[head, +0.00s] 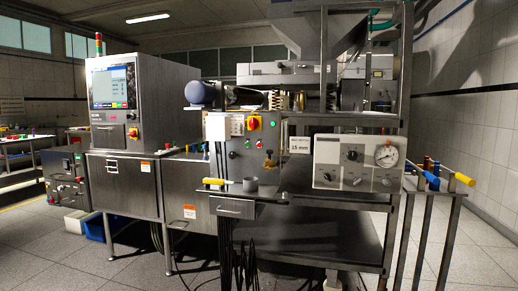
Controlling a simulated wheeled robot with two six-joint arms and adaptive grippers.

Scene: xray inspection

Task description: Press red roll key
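I cannot pick out a key that is clearly the red roll key; small markings are too fine to read. Red parts show on a red and yellow rotary switch (254,123) on the grey control panel (240,165) at the centre. Another red and yellow switch (133,133) sits below the screen (115,86) of the steel cabinet at the left. The screen has a row of small coloured fields along its bottom edge. A white box (224,126) with small marks is beside the central switch. Neither of my grippers is in view.
A steel shelf (335,195) carries a white gauge box (357,163) with knobs and a dial. A small ledge with a grey cup (250,184) and a yellow-handled tool (213,181) juts out below the central panel. Cables hang beneath. The tiled floor (140,270) in front is clear.

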